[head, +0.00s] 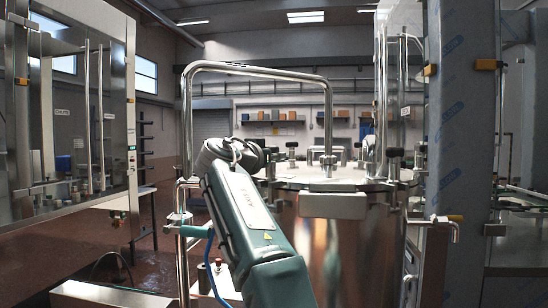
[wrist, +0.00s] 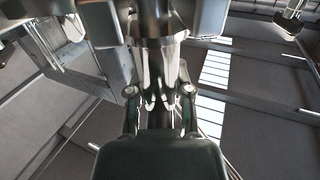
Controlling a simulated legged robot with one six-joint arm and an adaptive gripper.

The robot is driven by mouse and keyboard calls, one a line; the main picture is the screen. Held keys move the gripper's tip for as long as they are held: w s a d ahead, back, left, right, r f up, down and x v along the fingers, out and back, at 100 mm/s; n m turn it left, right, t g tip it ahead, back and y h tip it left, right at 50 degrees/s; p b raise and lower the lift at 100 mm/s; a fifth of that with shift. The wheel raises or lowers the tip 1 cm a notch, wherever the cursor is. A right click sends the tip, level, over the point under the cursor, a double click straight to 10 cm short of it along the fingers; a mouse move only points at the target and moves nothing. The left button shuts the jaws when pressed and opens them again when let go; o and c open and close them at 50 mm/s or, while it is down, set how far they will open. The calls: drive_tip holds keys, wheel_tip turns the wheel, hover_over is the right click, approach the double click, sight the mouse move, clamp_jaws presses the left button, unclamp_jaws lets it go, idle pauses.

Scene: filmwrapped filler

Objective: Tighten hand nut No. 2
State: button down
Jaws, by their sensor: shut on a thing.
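The steel vessel (head: 345,240) stands right of centre in the head view, with several dark hand nuts, one of them at the right front (head: 395,153), around its lid (head: 330,180). I cannot read any numbers, so I cannot tell which is No. 2. My gripper (wrist: 158,100) shows in the wrist view with its fingers close together, shut on a hand nut. A shiny metal cylinder (wrist: 158,25) rises just beyond the fingers. The fingers largely hide the held nut. In the head view my arm hides the gripper at the lid's left side.
A bent steel pipe frame (head: 255,68) arches over the lid's left side. A tall film-wrapped column (head: 460,130) stands close on the right. A glass-fronted machine (head: 70,120) stands at the left.

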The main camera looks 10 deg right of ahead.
drive_tip(key=shift+a+r+m+g+h, duration=0.1)
drive_tip(key=shift+r+m+g+h, duration=0.1)
drive_tip(key=shift+m+g+h, duration=0.25)
drive_tip(key=shift+f+g, duration=0.2)
drive_tip(key=shift+g, duration=0.05)
drive_tip(key=c, duration=0.5)
unclamp_jaws()
drive_tip(key=shift+c, duration=0.2)
drive_tip(key=shift+s+a, duration=0.15)
drive_tip(key=shift+v, duration=1.15)
drive_tip(key=v, duration=0.9)
drive_tip(key=shift+a+f, duration=0.2)
drive_tip(key=shift+a, duration=0.15)
